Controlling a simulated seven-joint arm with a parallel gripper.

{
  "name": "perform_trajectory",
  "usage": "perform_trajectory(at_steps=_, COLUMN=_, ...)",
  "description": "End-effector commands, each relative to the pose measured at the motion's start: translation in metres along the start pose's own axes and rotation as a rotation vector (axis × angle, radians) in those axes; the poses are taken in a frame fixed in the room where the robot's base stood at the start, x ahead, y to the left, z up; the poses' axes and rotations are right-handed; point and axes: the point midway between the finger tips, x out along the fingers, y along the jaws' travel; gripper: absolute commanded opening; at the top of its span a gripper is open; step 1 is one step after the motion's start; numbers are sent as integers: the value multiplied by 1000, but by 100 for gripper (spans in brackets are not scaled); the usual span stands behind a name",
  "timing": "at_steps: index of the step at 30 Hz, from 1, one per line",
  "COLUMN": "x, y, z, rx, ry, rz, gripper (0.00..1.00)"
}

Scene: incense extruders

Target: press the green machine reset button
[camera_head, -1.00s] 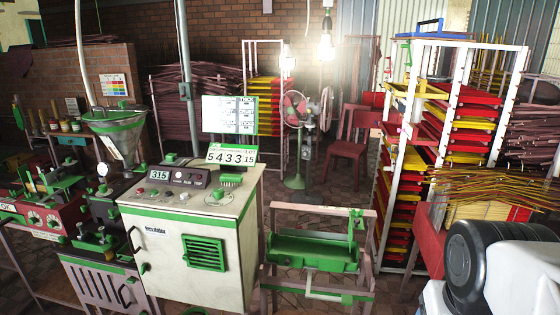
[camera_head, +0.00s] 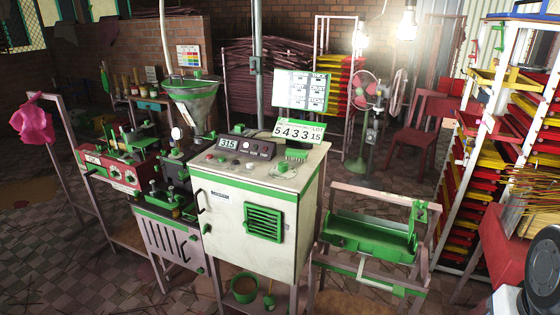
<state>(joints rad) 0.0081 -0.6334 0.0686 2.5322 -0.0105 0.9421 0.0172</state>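The machine is a white cabinet (camera_head: 232,220) with green trim and a green vent grille (camera_head: 263,222), standing left of centre. Its sloping top carries a dark control panel (camera_head: 255,147) with a display reading 315, and several small round buttons and knobs (camera_head: 222,160). Some of these look red; at this size I cannot tell which one is the reset button. A green ribbed block (camera_head: 297,152) sits at the back right of the top. My gripper is not in view; a black and white part of my arm shows at the lower right.
A metal funnel (camera_head: 192,102) and a red machine (camera_head: 115,172) stand left of the cabinet. A green trough on a stand (camera_head: 365,238) is to its right. Racks of red and yellow trays (camera_head: 490,170) fill the right side. Tiled floor (camera_head: 75,260) is open at lower left.

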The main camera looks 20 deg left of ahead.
Motion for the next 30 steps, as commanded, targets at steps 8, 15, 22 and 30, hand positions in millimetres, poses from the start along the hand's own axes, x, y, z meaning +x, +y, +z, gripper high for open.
perform_trajectory(at_steps=8, x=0, y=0, z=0, rx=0, ry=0, rz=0, gripper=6)
perform_trajectory(at_steps=15, x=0, y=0, z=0, rx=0, ry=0, rz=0, gripper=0)
perform_trajectory(at_steps=22, x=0, y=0, z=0, rx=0, ry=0, rz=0, gripper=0)
perform_trajectory(at_steps=30, x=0, y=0, z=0, rx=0, ry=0, rz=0, gripper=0)
